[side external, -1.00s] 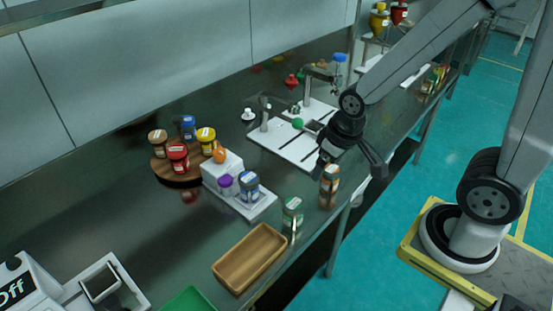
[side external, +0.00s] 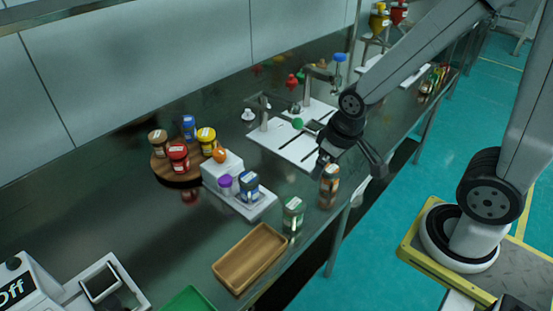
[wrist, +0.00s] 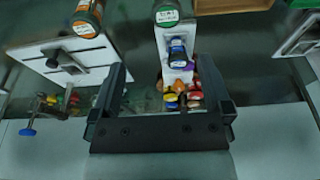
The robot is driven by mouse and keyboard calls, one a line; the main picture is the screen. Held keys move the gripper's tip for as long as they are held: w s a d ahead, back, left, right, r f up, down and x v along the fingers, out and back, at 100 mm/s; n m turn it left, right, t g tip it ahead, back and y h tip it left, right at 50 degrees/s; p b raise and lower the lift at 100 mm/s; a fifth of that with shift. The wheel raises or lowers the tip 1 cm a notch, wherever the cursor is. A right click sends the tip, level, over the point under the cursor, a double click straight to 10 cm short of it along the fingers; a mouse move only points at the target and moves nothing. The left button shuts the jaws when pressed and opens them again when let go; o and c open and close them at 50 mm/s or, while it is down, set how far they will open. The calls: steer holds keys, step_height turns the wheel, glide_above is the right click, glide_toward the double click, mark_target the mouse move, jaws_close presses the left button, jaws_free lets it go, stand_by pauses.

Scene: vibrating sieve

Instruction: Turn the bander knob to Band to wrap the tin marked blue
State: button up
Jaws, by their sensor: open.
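A white machine (side external: 222,168) stands mid-bench with an orange knob (side external: 219,155) on top, a purple knob (side external: 225,181) on its front and a blue-banded tin (side external: 249,185) upright on its base. The tin also shows in the wrist view (wrist: 178,52). At bottom left another white machine (side external: 25,285) reads "Off" and has a black knob (side external: 13,263). I cannot tell which knob is the bander's. My gripper (side external: 350,167) is open and empty above the bench's front edge, right of the blue-banded tin and apart from it. Its spread fingers show in the wrist view (wrist: 163,78).
A round wooden board (side external: 160,167) holds several tins behind the white machine. A green-marked tin (side external: 293,214) and an orange-brown tin (side external: 328,187) stand near the front edge. A wooden tray (side external: 230,275) is front left. A white plate (side external: 275,145) with posts lies behind my gripper.

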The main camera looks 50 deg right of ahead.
steer(key=shift+c, duration=0.3)
steer(key=m+t+y, duration=0.4)
steer(key=m+y, duration=0.2)
steer(key=m, duration=2)
glide_toward(220, 151)
steer(key=a+f, duration=0.1)
steer(key=f, duration=0.1)
steer(key=shift+w+m, duration=0.5)
steer(key=shift+w, duration=0.3)
steer(key=shift+a, duration=0.1)
steer(key=shift+x, duration=3.85)
steer(key=shift+s+a, duration=0.1)
